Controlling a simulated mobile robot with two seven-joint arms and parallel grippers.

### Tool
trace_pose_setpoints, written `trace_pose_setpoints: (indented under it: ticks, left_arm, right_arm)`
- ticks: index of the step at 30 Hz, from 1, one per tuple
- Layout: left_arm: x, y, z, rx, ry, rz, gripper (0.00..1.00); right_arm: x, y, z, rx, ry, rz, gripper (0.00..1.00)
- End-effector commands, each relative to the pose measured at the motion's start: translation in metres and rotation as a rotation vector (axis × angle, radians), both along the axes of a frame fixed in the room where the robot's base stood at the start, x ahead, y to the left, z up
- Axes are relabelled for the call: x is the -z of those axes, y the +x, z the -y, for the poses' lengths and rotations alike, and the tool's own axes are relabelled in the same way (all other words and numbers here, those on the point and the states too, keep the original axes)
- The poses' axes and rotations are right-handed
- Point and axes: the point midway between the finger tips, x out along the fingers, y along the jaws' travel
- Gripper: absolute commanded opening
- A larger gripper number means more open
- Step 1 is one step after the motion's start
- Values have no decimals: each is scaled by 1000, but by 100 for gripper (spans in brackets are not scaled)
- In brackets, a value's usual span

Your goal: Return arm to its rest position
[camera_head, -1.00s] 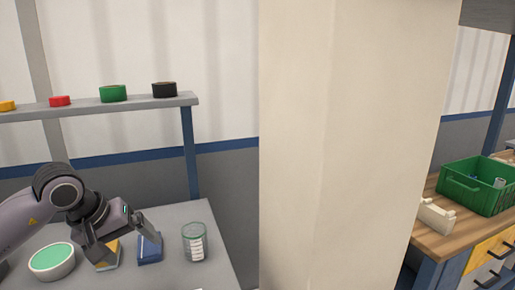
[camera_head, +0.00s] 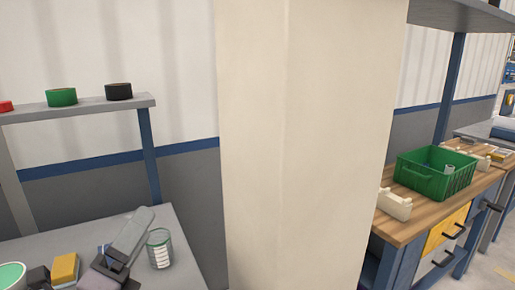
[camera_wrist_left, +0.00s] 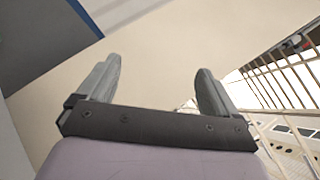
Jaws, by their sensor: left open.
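My left gripper (camera_head: 130,235) is at the lower left of the head view, over or in front of the grey table (camera_head: 50,243), beside the glass beaker (camera_head: 160,252). I cannot tell its height above the table. In the left wrist view the left gripper (camera_wrist_left: 159,65) has its two fingers wide apart, with nothing between them but a pale surface behind. Most of the left arm is outside the head view. My right gripper is in neither view.
A green-and-white bowl (camera_head: 11,276) and a yellow block (camera_head: 65,268) are on the table. A beige pillar (camera_head: 300,150) stands mid-view. A shelf (camera_head: 85,107) carries tape rolls.

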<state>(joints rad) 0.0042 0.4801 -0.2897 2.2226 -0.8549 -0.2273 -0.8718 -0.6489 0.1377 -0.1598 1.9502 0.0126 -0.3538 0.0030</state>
Motion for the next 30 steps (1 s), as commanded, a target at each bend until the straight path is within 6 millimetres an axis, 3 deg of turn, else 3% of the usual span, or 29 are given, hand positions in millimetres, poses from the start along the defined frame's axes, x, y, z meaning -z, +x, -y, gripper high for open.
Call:
trace_pose_setpoints:
  ticks: [3,8,12,15,21,28,30]
  left_arm:
    - [41,-3,-31,-93,-350,-244,93]
    - [112,-25,-62,-251,-792,-561,93]
    - [179,-66,-72,-431,-1150,-828,93]
    - [217,-101,-70,-565,-1354,-986,93]
    - [261,-165,-57,-802,-1619,-1209,93]
    - [284,-229,-39,-1054,-1809,-1396,93]
    - [291,-226,-37,-1037,-1824,-1393,93]
  right_arm:
    - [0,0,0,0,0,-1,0]
    - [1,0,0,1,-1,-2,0]
    - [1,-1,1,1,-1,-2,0]
    - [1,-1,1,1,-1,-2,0]
    - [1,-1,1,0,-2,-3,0]
    - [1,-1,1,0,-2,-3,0]
    - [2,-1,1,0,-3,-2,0]
